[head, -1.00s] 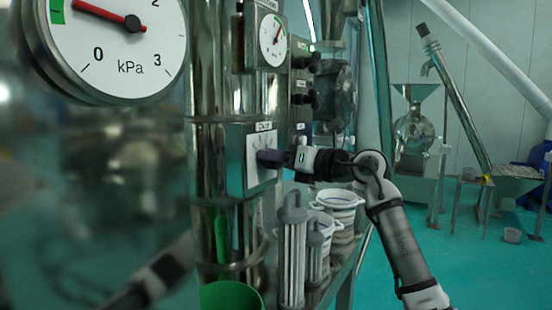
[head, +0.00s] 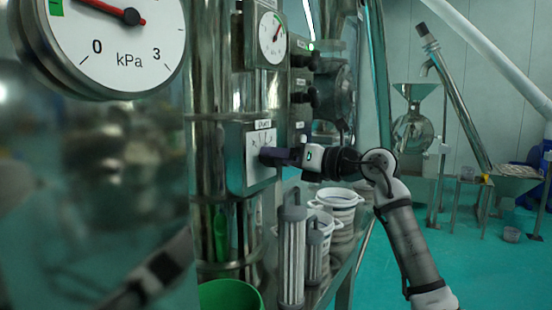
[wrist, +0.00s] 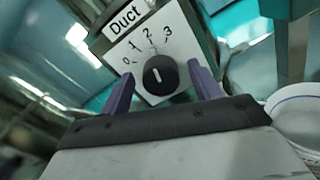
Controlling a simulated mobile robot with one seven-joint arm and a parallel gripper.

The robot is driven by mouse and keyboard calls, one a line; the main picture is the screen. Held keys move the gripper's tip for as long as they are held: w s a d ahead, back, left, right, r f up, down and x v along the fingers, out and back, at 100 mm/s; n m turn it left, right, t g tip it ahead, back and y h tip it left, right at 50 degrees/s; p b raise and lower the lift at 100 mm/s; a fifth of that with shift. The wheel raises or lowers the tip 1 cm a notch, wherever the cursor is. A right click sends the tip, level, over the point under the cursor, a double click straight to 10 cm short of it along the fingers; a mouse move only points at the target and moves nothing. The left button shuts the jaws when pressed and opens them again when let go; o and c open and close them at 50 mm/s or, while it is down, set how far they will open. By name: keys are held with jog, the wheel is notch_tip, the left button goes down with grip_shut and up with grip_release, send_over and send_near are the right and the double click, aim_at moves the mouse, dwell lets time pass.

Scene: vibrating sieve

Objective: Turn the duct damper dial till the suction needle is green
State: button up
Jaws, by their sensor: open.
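The duct damper dial (wrist: 160,75) is a black round knob with a white mark, on a white "Duct" plate (wrist: 192,48) numbered 0 to 3. My gripper (wrist: 161,88) is open, one purple finger on each side of the knob; contact cannot be told. In the head view my gripper (head: 268,155) is at the plate and hides the knob. The large kPa gauge (head: 125,45) is cut off at the top left. Its red needle (head: 112,8) points up-left toward the green band (head: 56,8); the tip is out of frame.
Grey filter cartridges (head: 291,255) and white buckets (head: 340,205) stand below my arm. A green bucket (head: 230,296) is at the bottom. Open floor lies to the right.

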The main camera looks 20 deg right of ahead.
jog(key=b+v, duration=0.2)
jog(key=v, duration=1)
jog(key=shift+s+d+r, duration=0.1)
